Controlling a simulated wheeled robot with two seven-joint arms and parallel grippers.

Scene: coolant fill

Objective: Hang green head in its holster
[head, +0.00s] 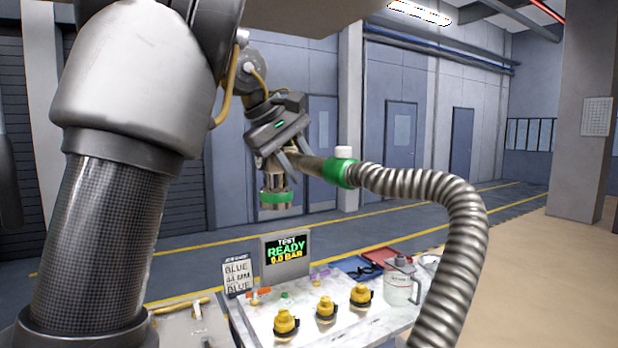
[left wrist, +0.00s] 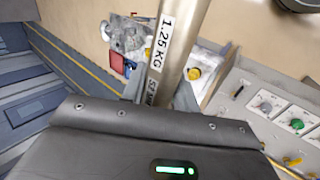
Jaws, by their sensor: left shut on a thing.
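The green head (head: 276,197) is a metal nozzle with a green band, pointing down in the air above the bench. Its grip tube runs right to a green collar (head: 342,172) and a ribbed metal hose (head: 420,184), which arches down to the lower right. My left gripper (head: 288,160) is shut on the tube of the green head. In the left wrist view the metal tube (left wrist: 176,50) carries a "1.25 KG" label and passes down behind the gripper body. I cannot make out the green head's holster in either view. My right gripper is not in view.
A white bench (head: 345,325) below holds several yellow caps (head: 325,309), a clear jug (head: 401,284) and a red tray (head: 383,257). A screen (head: 286,250) reads "READY 0.0 BAR". A grey panel (left wrist: 265,100) with knobs lies right in the wrist view.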

